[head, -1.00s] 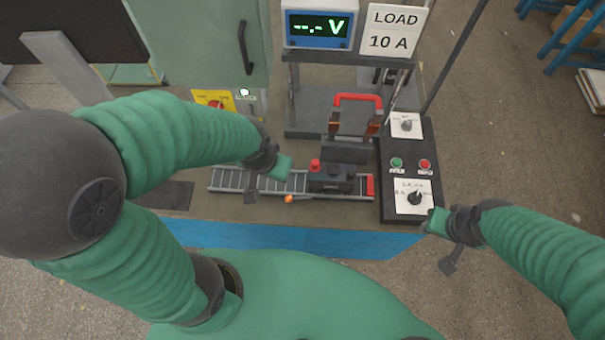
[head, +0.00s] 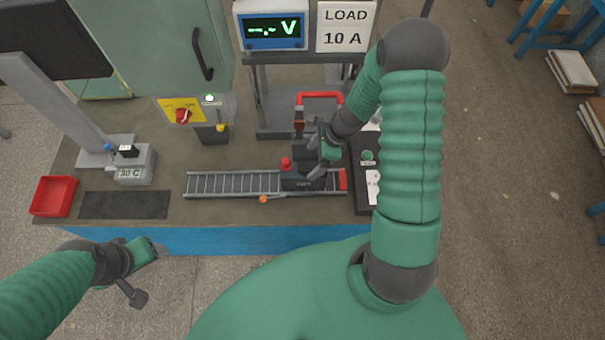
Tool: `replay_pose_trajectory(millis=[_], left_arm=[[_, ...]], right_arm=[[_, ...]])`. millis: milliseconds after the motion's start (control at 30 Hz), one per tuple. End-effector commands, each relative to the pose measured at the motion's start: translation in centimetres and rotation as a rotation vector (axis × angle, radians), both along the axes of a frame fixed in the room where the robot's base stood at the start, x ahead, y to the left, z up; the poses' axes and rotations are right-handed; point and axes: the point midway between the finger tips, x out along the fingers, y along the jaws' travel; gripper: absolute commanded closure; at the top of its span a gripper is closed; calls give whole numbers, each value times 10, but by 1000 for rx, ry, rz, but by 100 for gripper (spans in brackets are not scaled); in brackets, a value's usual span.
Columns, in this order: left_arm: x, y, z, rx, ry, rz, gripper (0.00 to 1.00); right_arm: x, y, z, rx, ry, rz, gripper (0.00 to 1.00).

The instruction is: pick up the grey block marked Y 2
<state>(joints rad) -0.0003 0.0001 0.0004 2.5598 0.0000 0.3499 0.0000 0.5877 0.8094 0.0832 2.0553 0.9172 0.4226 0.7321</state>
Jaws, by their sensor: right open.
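I cannot make out a grey block marked Y 2; no such marking is legible. A dark block (head: 298,183) with a red knob (head: 285,163) sits at the right part of the roller track (head: 230,184). My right gripper (head: 318,160) is open at this block's upper right side and partly covers it and the dark part behind it. I cannot tell whether it touches them. My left gripper (head: 153,275) looks open and empty, off the front edge of the bench at lower left.
The bench (head: 150,210) carries a red tray (head: 53,196), a dark mat (head: 125,205), a device labelled 30 C (head: 131,171), a yellow switch panel (head: 182,110) and a red-handled frame (head: 319,96). A voltmeter (head: 272,30) and LOAD 10 A sign (head: 345,27) stand behind. My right arm hides much of the control panel.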

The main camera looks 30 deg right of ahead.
Motion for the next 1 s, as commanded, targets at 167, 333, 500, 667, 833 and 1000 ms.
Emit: replay_pose_trajectory(millis=[167, 333, 500, 667, 833, 1000], left_arm=[[0, 0, 1, 0, 0, 1, 32], [0, 0, 5, 0, 0, 1, 32], [0, 0, 8, 0, 0, 1, 32], [0, 0, 8, 0, 0, 1, 32], [0, 0, 8, 0, 0, 1, 32], [0, 0, 8, 0, 0, 1, 32]], right_arm=[[7, 11, -30, 3, 1, 3, 15], [11, 21, -47, 3, 2, 6, 15], [17, 35, -74, 3, 0, 6, 15], [20, 36, -80, 0, -2, 8, 15], [20, 37, -80, -1, -2, 9, 23], [19, 36, -80, 0, -3, 9, 46]])
